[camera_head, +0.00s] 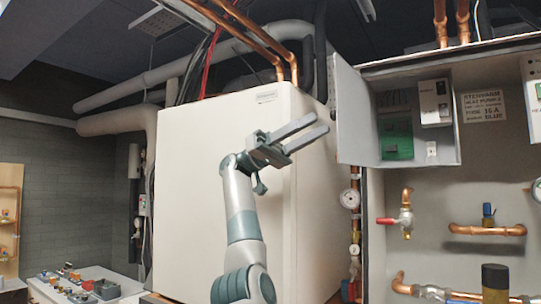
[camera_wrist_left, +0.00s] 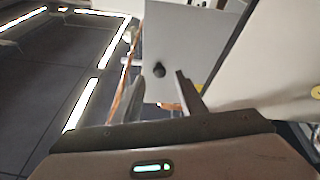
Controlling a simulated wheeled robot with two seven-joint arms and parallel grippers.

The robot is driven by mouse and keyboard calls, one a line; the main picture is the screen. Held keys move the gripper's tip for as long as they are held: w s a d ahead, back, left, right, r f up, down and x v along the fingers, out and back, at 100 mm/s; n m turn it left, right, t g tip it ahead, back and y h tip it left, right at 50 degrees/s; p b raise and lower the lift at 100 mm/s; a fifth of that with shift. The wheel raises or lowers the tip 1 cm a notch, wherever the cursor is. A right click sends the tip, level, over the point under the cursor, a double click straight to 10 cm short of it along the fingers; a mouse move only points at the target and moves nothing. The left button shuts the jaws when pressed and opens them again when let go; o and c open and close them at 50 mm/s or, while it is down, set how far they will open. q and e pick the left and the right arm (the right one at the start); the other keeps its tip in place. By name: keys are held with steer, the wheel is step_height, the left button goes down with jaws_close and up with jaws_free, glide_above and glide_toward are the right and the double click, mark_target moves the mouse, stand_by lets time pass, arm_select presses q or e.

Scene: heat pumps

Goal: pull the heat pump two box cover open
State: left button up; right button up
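The grey box cover (camera_head: 353,115) stands swung out at the left side of an open wall box (camera_head: 440,155), whose inside shows a green circuit board (camera_head: 397,138). In the left wrist view the cover (camera_wrist_left: 200,45) faces me with a round black knob (camera_wrist_left: 159,70). My left gripper (camera_head: 318,125) is left of the cover, in front of the white cabinet. Its fingers are apart and nothing is held. In the wrist view the knob shows between the open fingers (camera_wrist_left: 159,77), seemingly beyond the tips; the exact gap cannot be told. My right gripper is not in view.
A large white heat pump cabinet (camera_head: 220,190) stands behind my left arm. Copper pipes (camera_head: 487,230), a red-handled valve (camera_head: 388,221) and a gauge (camera_head: 349,199) are below and beside the box. More copper pipes run overhead.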

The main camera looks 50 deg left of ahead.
arm_select(q)
steer(key=v, duration=1.3)
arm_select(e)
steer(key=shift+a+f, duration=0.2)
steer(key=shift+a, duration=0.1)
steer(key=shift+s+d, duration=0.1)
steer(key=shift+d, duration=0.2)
